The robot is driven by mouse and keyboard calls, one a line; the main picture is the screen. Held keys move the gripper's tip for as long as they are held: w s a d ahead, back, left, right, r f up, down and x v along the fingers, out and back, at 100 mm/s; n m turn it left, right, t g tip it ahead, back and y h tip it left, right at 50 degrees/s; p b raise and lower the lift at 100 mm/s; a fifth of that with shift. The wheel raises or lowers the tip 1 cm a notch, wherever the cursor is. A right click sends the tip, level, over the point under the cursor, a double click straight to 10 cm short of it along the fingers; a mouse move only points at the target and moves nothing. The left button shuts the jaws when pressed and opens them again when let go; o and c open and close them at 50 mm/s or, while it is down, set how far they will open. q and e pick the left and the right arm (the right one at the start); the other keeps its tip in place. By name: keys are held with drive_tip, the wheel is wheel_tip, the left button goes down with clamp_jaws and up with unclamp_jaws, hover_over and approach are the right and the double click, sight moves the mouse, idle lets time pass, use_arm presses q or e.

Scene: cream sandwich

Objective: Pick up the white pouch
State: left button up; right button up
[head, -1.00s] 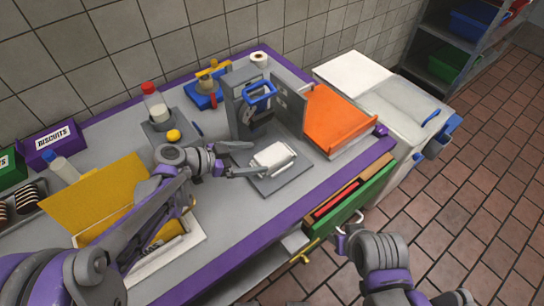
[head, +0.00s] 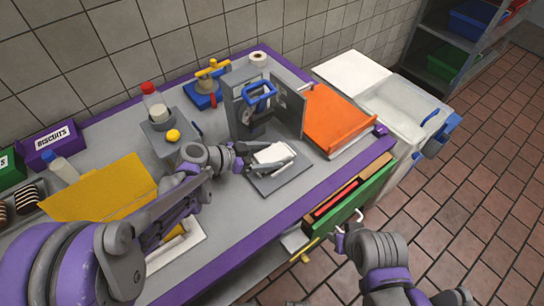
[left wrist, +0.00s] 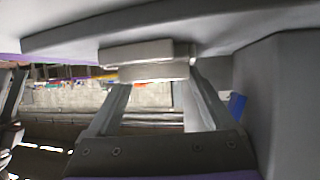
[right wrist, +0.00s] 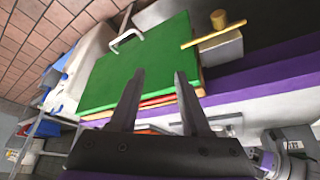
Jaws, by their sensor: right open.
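The white pouch (head: 272,153) lies on a grey plate (head: 290,178) in front of the grey press-like machine. My left gripper (head: 264,160) reaches in from the left at the pouch, low over the plate, with its fingers apart. The left wrist view shows the spread fingers (left wrist: 158,95) with a pale grey shape between their tips; I cannot tell whether they touch the pouch. My right gripper (right wrist: 160,85) is open and empty in front of the green drawer front (right wrist: 140,70).
The grey machine (head: 247,110) with a blue handle and an open door stands just behind the pouch. An orange tray (head: 335,118) is to the right. A red-capped bottle (head: 153,103) and a yellow knob (head: 173,136) stand behind my left arm. The drawer sticks out at the counter's front.

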use_arm(q)
drive_tip(key=c, duration=0.3)
